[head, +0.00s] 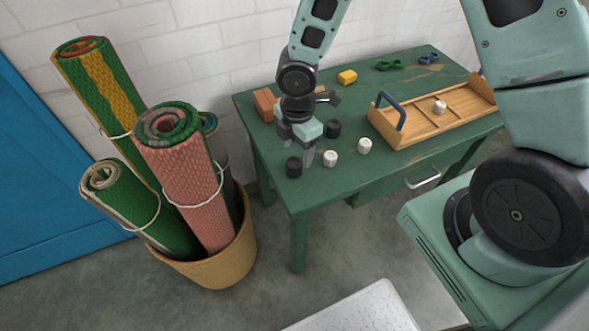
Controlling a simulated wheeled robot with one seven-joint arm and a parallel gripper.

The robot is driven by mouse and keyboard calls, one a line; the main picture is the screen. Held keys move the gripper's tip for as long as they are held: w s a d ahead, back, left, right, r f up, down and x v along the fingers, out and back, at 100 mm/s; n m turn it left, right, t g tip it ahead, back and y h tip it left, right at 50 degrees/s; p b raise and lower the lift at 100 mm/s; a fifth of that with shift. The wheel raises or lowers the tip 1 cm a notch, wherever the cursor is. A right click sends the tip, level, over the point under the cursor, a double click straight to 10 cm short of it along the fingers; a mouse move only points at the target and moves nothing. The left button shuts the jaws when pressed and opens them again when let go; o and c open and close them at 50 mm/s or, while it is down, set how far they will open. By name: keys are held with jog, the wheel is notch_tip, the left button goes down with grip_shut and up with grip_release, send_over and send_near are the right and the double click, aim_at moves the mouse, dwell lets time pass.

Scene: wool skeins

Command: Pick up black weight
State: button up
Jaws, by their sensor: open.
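Two short black cylinders that look like weights are on the green table (318,193). One black weight (293,167) stands near the table's front left edge. The other black weight (333,128) stands farther back, to the right of my gripper. My gripper (297,146) is open and points down. It appears just behind and above the front black weight, with one finger between that weight and a white one in the picture. Nothing shows between the fingers. I cannot tell its exact height.
Two white weights (330,158) (364,146) stand right of the gripper. A wooden tray (418,135) with a blue handle holds another white piece (440,107). A yellow block (347,77), green (390,64) and blue (428,59) items lie behind. A basket (215,268) of rolled rugs stands left.

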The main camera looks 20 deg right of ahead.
aim_at(294, 163)
jog(key=f, duration=0.4)
jog(key=f+b, duration=0.1)
jog(key=f, duration=0.1)
jog(key=shift+w+a+f, duration=0.15)
jog(key=shift+a+f, duration=0.1)
jog(key=shift+a, duration=0.05)
jog(key=c, duration=1.3)
